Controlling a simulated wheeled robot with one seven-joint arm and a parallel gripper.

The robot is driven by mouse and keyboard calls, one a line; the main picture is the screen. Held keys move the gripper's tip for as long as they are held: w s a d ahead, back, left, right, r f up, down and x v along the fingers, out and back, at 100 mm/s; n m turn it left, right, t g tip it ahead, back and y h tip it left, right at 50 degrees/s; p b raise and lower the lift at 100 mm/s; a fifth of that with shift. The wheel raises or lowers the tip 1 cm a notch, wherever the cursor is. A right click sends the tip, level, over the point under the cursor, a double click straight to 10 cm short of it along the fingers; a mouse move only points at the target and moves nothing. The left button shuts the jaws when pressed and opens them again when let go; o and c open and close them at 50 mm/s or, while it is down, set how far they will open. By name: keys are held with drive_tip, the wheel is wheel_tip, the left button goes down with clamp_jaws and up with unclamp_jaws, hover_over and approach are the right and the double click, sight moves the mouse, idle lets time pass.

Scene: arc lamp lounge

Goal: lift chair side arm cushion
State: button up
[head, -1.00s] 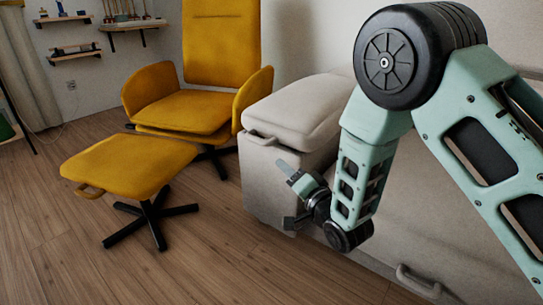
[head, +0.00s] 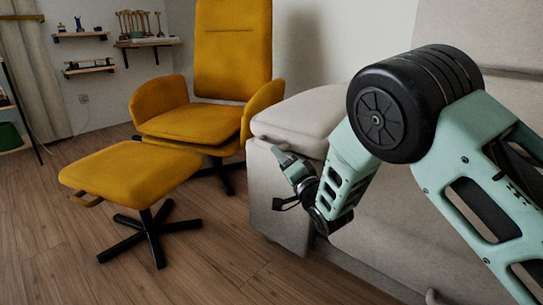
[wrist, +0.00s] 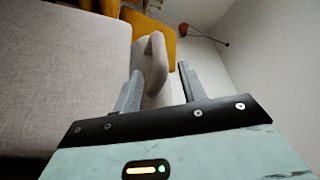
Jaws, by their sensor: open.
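The pale grey side arm cushion (head: 303,112) lies on top of the boxy side arm (head: 276,222) of the large grey seat in the head view. My gripper (head: 277,180) is in front of the side arm, just below the cushion's front edge, with its jaws apart. In the wrist view my gripper (wrist: 158,84) is open. A pale rounded piece (wrist: 155,62), which looks like a pull handle, shows between and beyond the fingers; I cannot tell whether either finger touches it. A broad grey surface (wrist: 62,75) fills the left. My gripper hides part of the arm's front.
A yellow chair (head: 232,60) and yellow footstool (head: 130,172) on a black star base stand to the left. Wooden floor (head: 200,262) is free between footstool and grey seat. Wall shelves (head: 145,43) are at the back.

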drive_tip(key=b+x, duration=0.1)
drive_tip(key=x, duration=0.4)
drive_tip(key=shift+w+a+b, duration=0.15)
drive_tip(key=shift+w+b, duration=0.15)
drive_tip(key=shift+b, duration=0.1)
clamp_jaws()
drive_tip(key=shift+r, duration=0.2)
